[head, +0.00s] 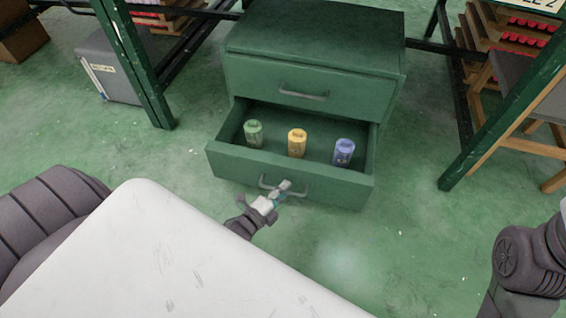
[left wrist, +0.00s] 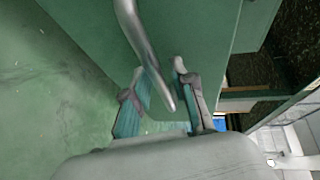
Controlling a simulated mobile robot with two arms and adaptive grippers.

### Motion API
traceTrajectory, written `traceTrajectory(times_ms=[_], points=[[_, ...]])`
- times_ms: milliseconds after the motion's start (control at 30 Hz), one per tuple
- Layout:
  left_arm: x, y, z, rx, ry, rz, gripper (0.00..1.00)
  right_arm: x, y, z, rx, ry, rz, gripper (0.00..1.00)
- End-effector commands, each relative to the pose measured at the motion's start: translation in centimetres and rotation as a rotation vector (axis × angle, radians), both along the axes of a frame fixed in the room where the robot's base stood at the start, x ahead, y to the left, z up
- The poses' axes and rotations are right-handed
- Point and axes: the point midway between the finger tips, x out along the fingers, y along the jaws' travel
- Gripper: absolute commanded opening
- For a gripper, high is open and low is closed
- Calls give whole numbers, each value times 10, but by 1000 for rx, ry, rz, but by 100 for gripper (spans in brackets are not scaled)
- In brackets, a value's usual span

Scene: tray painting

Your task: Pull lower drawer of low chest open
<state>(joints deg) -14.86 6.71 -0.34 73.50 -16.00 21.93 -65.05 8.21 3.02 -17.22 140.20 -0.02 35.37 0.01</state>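The low chest (head: 310,40) is green with two drawers. Its lower drawer (head: 230,160) stands pulled out, its inside showing. Its upper drawer (head: 345,88) is shut. My left gripper (head: 284,188) is at the lower drawer's bar handle (head: 298,192). In the left wrist view the handle (left wrist: 150,55) runs between the two fingers of my left gripper (left wrist: 160,70). The fingers stand apart, with a gap between the handle and the right-hand finger. Whether the left-hand finger touches the handle I cannot tell. My right gripper is out of view.
A green can (head: 253,133), a yellow can (head: 297,142) and a blue can (head: 343,152) stand in the lower drawer. A grey box (head: 110,70) and green rack posts flank the chest. Wooden shelving (head: 500,60) is at right. Green floor (head: 420,230) is clear in front.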

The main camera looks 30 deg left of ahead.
Motion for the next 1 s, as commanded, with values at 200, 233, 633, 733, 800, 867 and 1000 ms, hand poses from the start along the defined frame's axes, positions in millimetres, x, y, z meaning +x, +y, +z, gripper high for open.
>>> traceTrajectory(times_ms=[200, 233, 633, 733, 800, 867, 1000], points=[[0, 0, 0, 0, -1, -1, 37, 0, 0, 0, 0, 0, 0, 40], [0, 0, 0, 0, -1, -1, 37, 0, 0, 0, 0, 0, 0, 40], [-43, 5, 7, -1, 2, 0, 37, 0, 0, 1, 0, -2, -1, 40], [-58, 7, 10, 0, 3, 1, 37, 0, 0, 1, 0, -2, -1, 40], [-65, 8, 12, -1, 1, 0, 37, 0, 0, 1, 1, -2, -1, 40], [-69, 8, 13, 0, 0, 0, 37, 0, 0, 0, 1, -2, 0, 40], [-73, 9, 14, 0, -1, -1, 37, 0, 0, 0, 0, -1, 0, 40]])
